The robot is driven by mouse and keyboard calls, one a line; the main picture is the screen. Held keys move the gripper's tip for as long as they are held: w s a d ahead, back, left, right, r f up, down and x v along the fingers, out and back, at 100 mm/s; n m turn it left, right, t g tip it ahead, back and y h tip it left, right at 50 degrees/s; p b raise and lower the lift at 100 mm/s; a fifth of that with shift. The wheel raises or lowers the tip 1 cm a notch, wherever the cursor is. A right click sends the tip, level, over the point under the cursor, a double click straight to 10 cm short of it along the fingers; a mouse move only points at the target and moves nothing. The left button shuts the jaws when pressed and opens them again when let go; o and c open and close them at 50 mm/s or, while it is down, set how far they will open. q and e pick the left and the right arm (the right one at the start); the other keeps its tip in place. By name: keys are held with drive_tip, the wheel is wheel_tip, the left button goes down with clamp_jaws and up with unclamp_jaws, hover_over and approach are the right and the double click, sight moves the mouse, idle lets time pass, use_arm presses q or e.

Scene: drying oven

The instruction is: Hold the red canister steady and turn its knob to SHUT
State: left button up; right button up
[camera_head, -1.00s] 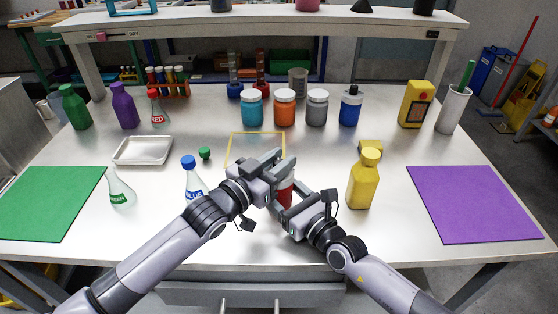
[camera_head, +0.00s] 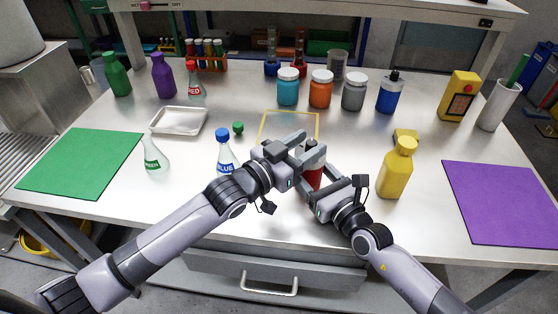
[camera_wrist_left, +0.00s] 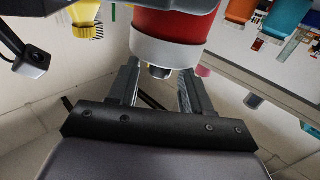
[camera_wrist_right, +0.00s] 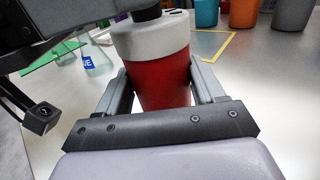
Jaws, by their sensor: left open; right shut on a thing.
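The red canister (camera_head: 314,179) stands near the middle of the table, with a white top and a dark knob. My right gripper (camera_wrist_right: 160,85) is shut around its red body from the side. My left gripper (camera_head: 306,146) is open at the canister's top. In the left wrist view, the dark knob (camera_wrist_left: 160,72) is between the spread fingers, near the white collar (camera_wrist_left: 166,51); I cannot tell whether they touch it. The knob's setting cannot be read. In the right wrist view, the knob (camera_wrist_right: 147,13) is partly hidden by my left gripper.
Several jars, including an orange one (camera_head: 320,91), stand behind a yellow square outline (camera_head: 263,129). A purple mat (camera_head: 505,205) lies at right.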

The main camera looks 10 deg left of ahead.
use_arm(q)
drive_tip(key=v, duration=1)
use_arm(e)
drive_tip(key=shift+f, duration=0.1)
use_arm(q)
drive_tip(key=shift+d, duration=0.1)
use_arm(e)
drive_tip(key=o, duration=1.2)
